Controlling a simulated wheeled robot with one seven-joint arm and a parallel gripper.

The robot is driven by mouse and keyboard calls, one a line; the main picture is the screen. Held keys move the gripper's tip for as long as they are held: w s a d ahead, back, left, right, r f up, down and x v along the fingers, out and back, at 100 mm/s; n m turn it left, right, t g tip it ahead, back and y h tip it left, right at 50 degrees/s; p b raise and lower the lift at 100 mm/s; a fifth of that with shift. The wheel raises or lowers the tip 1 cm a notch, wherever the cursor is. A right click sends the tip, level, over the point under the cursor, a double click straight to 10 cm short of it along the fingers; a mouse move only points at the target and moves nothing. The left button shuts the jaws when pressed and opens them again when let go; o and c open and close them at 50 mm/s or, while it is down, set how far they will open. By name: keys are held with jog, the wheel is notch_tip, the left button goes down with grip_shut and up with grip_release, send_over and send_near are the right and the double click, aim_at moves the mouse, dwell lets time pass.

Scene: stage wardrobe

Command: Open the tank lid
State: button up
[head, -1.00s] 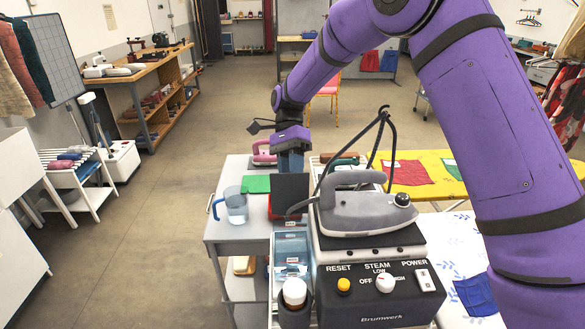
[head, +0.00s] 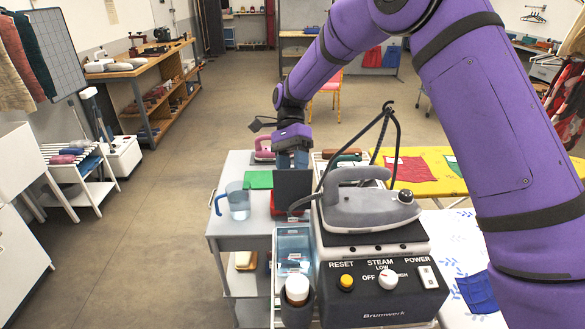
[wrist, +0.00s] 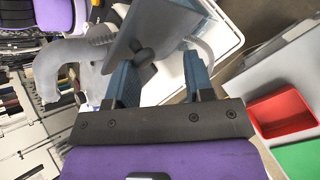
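The steam station's clear blue tank (head: 292,243) sits at the left of the iron's base. A dark flat panel, which looks like the tank lid (head: 292,190), stands upright at the tank's far end. The hinge is not clear. My gripper (head: 291,160) is just beyond and above the panel, pointing down. In the wrist view, my gripper's two blue fingers (wrist: 158,64) are apart. The grey lid (wrist: 122,42) shows tilted by the left finger, with a dark knob (wrist: 144,57) between the fingers. I see no grip on the knob.
A grey iron (head: 368,205) rests on the station, its hose looping up close to my gripper. A white-capped container (head: 297,288) stands at the tank's near end.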

jog(key=v, duration=1)
jog(key=shift+w+r, duration=0.1)
jog(key=shift+r, duration=0.05)
